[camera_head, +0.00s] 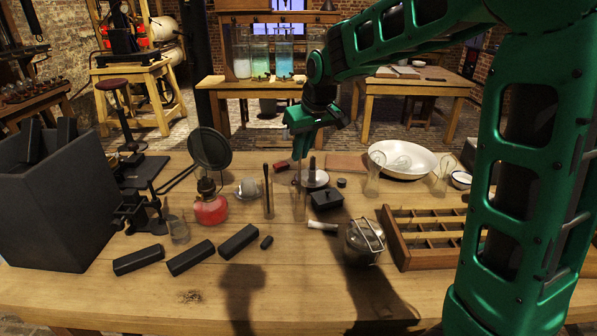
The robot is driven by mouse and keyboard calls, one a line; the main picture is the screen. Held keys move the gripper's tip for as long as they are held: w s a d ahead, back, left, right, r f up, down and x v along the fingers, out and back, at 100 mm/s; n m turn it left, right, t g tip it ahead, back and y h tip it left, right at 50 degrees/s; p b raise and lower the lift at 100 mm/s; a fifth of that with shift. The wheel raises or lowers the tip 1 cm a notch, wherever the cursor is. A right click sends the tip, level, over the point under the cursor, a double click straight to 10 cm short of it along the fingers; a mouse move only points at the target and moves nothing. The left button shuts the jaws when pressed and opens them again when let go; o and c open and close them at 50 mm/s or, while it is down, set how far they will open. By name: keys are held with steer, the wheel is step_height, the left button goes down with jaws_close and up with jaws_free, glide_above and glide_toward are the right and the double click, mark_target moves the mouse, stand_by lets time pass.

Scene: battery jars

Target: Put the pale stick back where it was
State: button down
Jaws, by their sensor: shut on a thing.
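My gripper (299,152) is above the back middle of the table, pointing down. It is shut on a thin, pale upright piece (299,172), which looks like the pale stick. The stick hangs below the fingers, over or just inside a narrow clear glass jar (299,206). I cannot tell whether its lower end is inside the jar or behind it. A second narrow glass jar (268,205) stands to the left with a dark thin stick (266,178) upright in it.
A red-liquid burner (209,207) stands left of the jars. A wooden compartment tray (397,238) lies farther right. The front table edge is clear.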

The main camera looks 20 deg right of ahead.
step_height(320, 180, down, 6)
stand_by(0.5)
steer(key=c, duration=1.8)
jaws_free()
steer(key=v, duration=1.2)
steer(key=shift+s+d, duration=0.1)
steer(key=s+d+f+m+g+h, duration=0.1)
steer(key=s+d+f+m, duration=0.15)
steer(key=s+d, duration=0.7)
steer(key=s+d+f+m+g, duration=0.1)
steer(key=s+d+f+m, duration=0.1)
steer(key=s, duration=0.6)
steer(key=s+d+f+m+g, duration=0.1)
steer(key=s+d+f+m, duration=0.1)
steer(key=s, duration=0.7)
steer(key=s+d+f+m+g, duration=0.1)
steer(key=s+d+f+m, duration=0.1)
steer(key=s, duration=0.6)
steer(key=shift+s+d+f+m, duration=0.1)
steer(key=shift+f+m, duration=0.05)
steer(key=shift+f, duration=0.3)
steer(key=shift+s+d+f+m, duration=0.1)
steer(key=shift+f, duration=0.35)
